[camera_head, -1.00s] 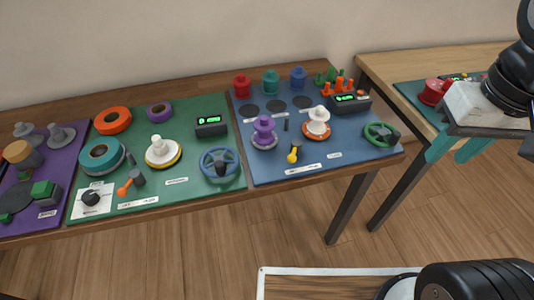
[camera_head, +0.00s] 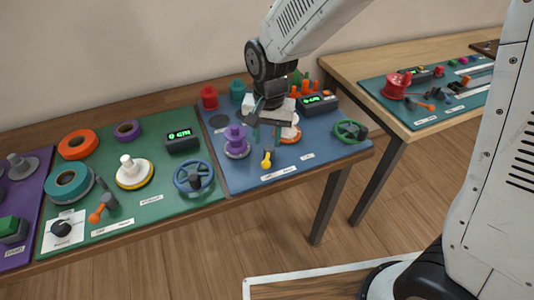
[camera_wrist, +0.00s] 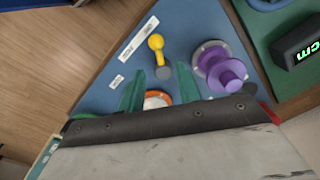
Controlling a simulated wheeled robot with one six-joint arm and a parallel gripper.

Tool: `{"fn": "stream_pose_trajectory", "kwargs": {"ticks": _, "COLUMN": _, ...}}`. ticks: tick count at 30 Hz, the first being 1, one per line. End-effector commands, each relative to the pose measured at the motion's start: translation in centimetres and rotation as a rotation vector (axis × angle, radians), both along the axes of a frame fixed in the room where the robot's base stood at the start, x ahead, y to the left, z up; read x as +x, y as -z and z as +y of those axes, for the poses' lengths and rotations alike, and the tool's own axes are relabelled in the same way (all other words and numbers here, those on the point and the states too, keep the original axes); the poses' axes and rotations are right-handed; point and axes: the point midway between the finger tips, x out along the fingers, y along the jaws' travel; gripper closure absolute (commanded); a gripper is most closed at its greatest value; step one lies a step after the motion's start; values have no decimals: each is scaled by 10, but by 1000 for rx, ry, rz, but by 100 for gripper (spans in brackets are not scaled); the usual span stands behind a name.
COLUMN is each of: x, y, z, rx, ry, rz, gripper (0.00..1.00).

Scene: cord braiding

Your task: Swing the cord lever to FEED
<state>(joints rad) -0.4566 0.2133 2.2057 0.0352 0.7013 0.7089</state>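A yellow-knobbed lever (camera_head: 266,159) stands near the front of the blue mat (camera_head: 240,184), with white label strips (camera_head: 279,174) in front of it. Their print is too small to read. In the wrist view the yellow lever (camera_wrist: 156,43) lies just beyond my fingertips, with its knob pointing away from my gripper toward the labels (camera_wrist: 138,38). My gripper (camera_head: 266,132) hangs over the blue mat, above and behind the lever. Its two teal fingers are apart with nothing between them in the wrist view (camera_wrist: 161,72). An orange-handled lever (camera_head: 98,214) stands on the green mat.
A purple spool (camera_head: 236,140) stands close left of the yellow lever. A white spool on an orange base (camera_head: 291,133) is partly hidden behind my gripper. A green handwheel (camera_head: 350,130) and a lit display box (camera_head: 318,103) lie to the right. Another table (camera_head: 410,133) stands further right.

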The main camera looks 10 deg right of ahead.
Motion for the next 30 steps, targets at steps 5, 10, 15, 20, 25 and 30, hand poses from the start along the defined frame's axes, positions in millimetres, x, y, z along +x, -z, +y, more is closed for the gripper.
{"fn": "stream_pose_trajectory", "kwargs": {"ticks": 5, "x": -1, "y": 30, "z": 0, "rx": -2, "ry": 1, "rz": 6, "gripper": 66}}
{"fn": "stream_pose_trajectory", "kwargs": {"ticks": 10, "x": -1, "y": 55, "z": 0, "rx": -2, "ry": 1, "rz": 5, "gripper": 66}}
{"fn": "stream_pose_trajectory", "kwargs": {"ticks": 15, "x": 0, "y": 68, "z": 1, "rx": -1, "ry": 0, "rz": 2, "gripper": 66}}
{"fn": "stream_pose_trajectory", "kwargs": {"ticks": 20, "x": 0, "y": 70, "z": 1, "rx": 0, "ry": 0, "rz": 1, "gripper": 66}}
{"fn": "stream_pose_trajectory", "kwargs": {"ticks": 25, "x": 0, "y": 69, "z": 1, "rx": -1, "ry": 0, "rz": 1, "gripper": 77}}
{"fn": "stream_pose_trajectory", "kwargs": {"ticks": 30, "x": 0, "y": 69, "z": 1, "rx": -1, "ry": 0, "rz": 1, "gripper": 100}}
